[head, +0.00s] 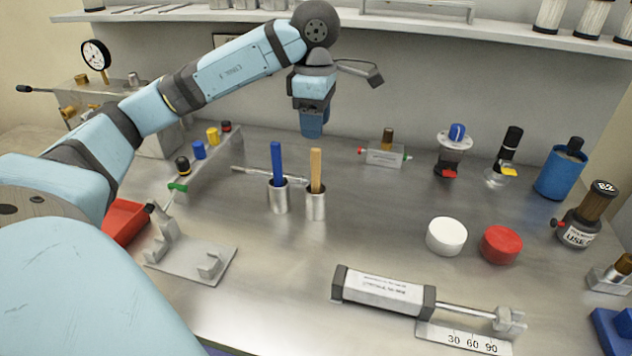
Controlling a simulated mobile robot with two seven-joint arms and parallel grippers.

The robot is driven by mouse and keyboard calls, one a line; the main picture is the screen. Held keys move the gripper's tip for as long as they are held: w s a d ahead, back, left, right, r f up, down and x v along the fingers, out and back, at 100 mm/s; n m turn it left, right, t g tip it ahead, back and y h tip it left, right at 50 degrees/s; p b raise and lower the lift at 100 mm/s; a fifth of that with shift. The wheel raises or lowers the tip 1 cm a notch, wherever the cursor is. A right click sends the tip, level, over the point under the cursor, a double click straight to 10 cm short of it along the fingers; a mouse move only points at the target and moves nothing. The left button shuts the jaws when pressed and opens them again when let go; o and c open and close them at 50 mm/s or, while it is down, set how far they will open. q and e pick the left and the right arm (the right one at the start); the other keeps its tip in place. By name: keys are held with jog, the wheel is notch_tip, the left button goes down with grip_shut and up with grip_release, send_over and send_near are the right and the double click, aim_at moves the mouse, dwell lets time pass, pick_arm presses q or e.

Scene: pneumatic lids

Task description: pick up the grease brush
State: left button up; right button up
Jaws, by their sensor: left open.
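Two slim handles stand upright in separate metal cups at the middle of the bench: a blue handle (277,162) in the left cup (279,198) and a wooden handle (316,168) in the right cup (316,205). Their lower ends are hidden in the cups, so I cannot tell which one is the grease brush. My left gripper (313,130) points down behind and above the two handles, apart from them. It is open, and nothing shows in it. My right gripper is out of view.
A thin metal rod (262,174) lies behind the cups. A grey bracket (200,262) stands front left. A cylinder with a rod (383,290) lies in front; white (446,236) and red (501,244) lids sit to the right. A shelf (450,28) runs along the back.

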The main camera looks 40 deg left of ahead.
aim_at(316, 148)
pick_arm(q)
notch_tip(316, 148, down, 9)
jog(key=shift+w+a+r, duration=0.1)
jog(key=shift+r, duration=0.05)
grip_shut()
dwell(0.4)
